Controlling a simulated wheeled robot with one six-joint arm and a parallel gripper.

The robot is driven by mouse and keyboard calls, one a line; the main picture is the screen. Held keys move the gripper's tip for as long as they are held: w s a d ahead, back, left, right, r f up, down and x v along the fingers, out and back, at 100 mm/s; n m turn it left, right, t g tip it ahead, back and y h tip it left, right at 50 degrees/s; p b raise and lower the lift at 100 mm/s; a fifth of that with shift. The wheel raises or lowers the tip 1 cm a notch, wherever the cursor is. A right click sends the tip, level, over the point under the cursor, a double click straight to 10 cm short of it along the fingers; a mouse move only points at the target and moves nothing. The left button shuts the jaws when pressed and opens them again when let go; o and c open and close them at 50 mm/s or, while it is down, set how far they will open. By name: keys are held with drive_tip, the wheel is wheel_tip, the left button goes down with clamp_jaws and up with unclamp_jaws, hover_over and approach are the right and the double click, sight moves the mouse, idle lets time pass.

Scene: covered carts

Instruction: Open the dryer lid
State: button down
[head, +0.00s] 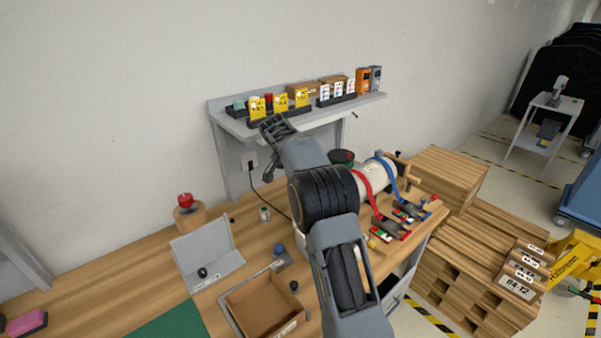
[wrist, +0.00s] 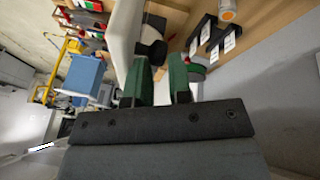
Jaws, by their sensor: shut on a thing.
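My gripper (wrist: 158,82) has two green-padded fingers in the wrist view, with a narrow gap between them. They are shut on a dark part (wrist: 156,52), which I take to belong to the dryer lid; the contact is mostly hidden. A white curved body (wrist: 120,38), likely the dryer, is just left of the fingertips. In the head view my arm runs up across the workbench and hides the spot behind it. I cannot tell how far the lid is open.
The wooden bench also holds an open brown box (head: 262,305), a grey angled stand (head: 205,258) and a white cylinder (head: 378,180) with red and blue straps. A grey shelf (head: 222,118) with cards and boxes is close to my arm. Wooden pallets (head: 470,250) stand at right.

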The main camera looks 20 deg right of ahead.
drive_tip(key=c, duration=1.4)
unclamp_jaws()
drive_tip(key=f, duration=0.1)
drive_tip(key=a+f, duration=0.1)
drive_tip(key=f, duration=0.1)
drive_tip(key=o, duration=0.5)
drive_tip(key=shift+w+a+f, duration=0.1)
drive_tip(key=shift+w+f, duration=0.05)
drive_tip(key=shift+w, duration=0.1)
drive_tip(key=shift+s+d, duration=0.15)
drive_tip(key=shift+d, duration=0.05)
drive_tip(key=shift+r, duration=0.2)
drive_tip(key=d+p+v, duration=0.1)
drive_tip(key=p+v, duration=0.1)
drive_tip(key=v, duration=1.4)
drive_tip(key=shift+r+p, duration=0.35)
drive_tip(key=shift+a, duration=0.15)
